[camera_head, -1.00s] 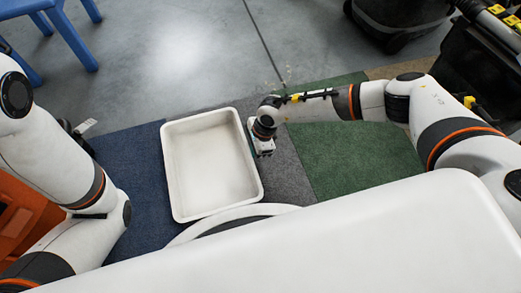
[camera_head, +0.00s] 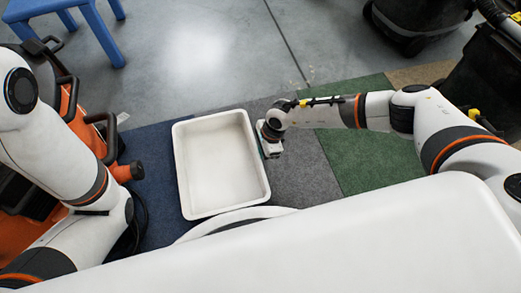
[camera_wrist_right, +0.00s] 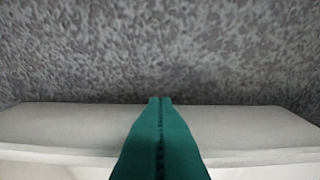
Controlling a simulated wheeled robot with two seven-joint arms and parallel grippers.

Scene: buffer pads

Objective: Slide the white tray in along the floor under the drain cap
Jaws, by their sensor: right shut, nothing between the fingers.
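The white tray (camera_head: 200,212) lies on the carpet in front of my base, in the middle of the head view, and looks empty. My right gripper (camera_head: 263,148) is low at the tray's right side, touching or very close to its wall. In the right wrist view its green fingers (camera_wrist_right: 160,100) are shut with nothing between them, overlapping the tray's pale edge (camera_wrist_right: 60,125). An orange machine (camera_head: 78,120) stands at the left, with a round orange part (camera_head: 130,172) facing the tray. I cannot tell which part is the drain cap. My left gripper is not in view.
A blue stool (camera_head: 92,22) stands at the upper left. Dark bins (camera_head: 405,25) stand at the upper right. Bare blue carpet (camera_head: 155,165) lies between the tray and the machine. Green carpet (camera_head: 365,160) to the right is clear below my right arm.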

